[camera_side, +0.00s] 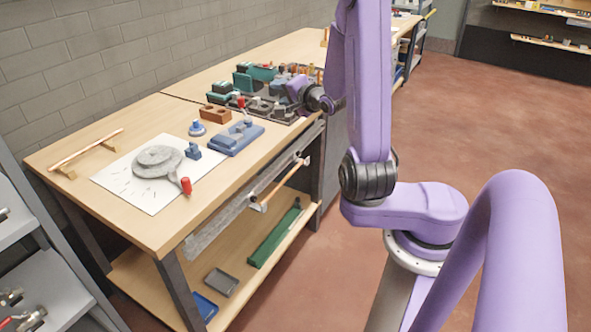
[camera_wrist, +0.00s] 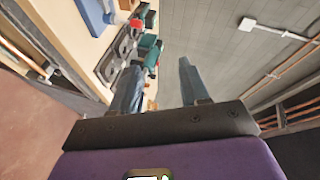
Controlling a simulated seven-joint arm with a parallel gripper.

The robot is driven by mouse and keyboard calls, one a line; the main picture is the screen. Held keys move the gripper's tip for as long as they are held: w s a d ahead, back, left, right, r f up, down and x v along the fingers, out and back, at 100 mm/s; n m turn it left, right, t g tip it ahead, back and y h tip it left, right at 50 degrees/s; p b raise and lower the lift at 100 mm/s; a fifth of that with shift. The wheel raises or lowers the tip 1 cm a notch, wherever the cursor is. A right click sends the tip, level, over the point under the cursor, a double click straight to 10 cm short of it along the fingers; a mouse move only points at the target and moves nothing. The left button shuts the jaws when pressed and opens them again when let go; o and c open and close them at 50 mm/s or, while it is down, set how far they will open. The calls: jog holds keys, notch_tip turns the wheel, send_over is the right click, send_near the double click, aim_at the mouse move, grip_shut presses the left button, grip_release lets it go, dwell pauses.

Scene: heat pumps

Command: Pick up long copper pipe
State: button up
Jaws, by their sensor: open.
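A long copper-coloured pipe (camera_side: 87,149) lies on two small supports at the far left end of the wooden workbench in the side view. Another copper-coloured rod (camera_side: 280,186) sits in brackets along the bench's front edge. My gripper (camera_wrist: 157,66) shows in the wrist view with its two fingers apart and nothing between them. In the side view my wrist is over the far part of the bench, near the green and dark tools, well away from the pipe at the left end. The fingers are hard to make out there.
A white sheet (camera_side: 115,187) with a grey round part (camera_side: 158,159) lies on the bench near the pipe. A blue tool (camera_side: 236,138), a brown block (camera_side: 215,114) and green tools (camera_side: 245,80) stand farther along. A brick wall (camera_side: 60,60) runs behind.

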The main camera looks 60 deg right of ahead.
jog(key=s+d+r+m+h, duration=0.2)
jog(key=s+d+m+h, duration=0.3)
jog(key=s, duration=0.5)
jog(key=t+y, duration=0.1)
send_near(296, 167)
jog(key=shift+m, duration=0.5)
jog(key=shift+f+x, duration=0.2)
jog(key=shift+x, duration=2.35)
jog(key=shift+f+x, duration=0.15)
jog(key=shift+x, duration=2.35)
jog(key=shift+a, duration=0.1)
grip_shut()
